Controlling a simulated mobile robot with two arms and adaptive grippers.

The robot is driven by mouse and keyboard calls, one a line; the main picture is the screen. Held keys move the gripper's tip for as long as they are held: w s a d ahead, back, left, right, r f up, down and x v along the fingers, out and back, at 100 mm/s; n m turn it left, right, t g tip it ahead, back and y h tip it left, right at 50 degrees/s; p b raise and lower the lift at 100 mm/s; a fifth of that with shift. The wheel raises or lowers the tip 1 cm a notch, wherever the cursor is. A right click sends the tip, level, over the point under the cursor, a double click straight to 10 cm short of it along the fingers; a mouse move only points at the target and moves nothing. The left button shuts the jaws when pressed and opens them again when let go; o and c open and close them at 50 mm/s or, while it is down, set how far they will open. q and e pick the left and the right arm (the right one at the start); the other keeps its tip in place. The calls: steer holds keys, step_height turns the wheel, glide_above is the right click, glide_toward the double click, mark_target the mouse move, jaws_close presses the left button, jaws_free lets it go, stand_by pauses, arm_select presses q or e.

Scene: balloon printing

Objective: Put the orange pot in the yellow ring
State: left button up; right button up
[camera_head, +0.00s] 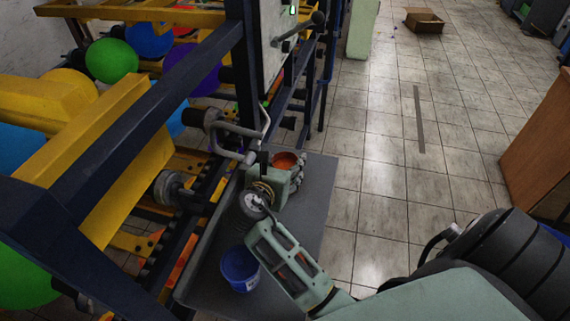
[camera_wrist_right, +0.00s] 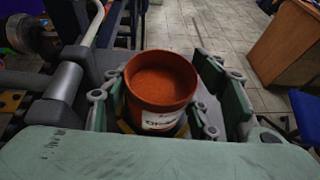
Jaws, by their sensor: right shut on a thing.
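The orange pot (camera_wrist_right: 160,82) is a round open cup with a white label, and its inside looks orange. My right gripper (camera_wrist_right: 158,108) is shut on it, with a finger on each side of its wall. In the head view the orange pot (camera_head: 285,160) shows at the far end of my right gripper (camera_head: 283,178), over the grey table (camera_head: 315,190). A small yellow patch shows low beside the pot in the right wrist view; I cannot tell whether it is the yellow ring (camera_wrist_right: 183,131). My left gripper is not in view.
A blue pot (camera_head: 240,267) stands on the grey table's near part. A machine with dark blue beams (camera_head: 150,95), yellow parts and metal rollers stands close on the left. Tiled floor is open to the right.

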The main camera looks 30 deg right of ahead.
steer(key=o, duration=1.3)
steer(key=shift+f, duration=0.1)
steer(key=shift+s+a+r+p, duration=0.1)
steer(key=shift+a+r+p, duration=0.05)
steer(key=shift+r+p, duration=0.2)
steer(key=p+v, duration=0.5)
steer(key=v, duration=0.2)
steer(key=shift+r, duration=0.1)
steer(key=shift+f+p+v, duration=0.15)
steer(key=shift+p+v, duration=0.05)
steer(key=shift+v, duration=0.9)
steer(key=shift+f+p+v, duration=0.1)
steer(key=shift+p+v, duration=0.05)
steer(key=shift+v, duration=0.95)
steer(key=shift+s+a, duration=0.1)
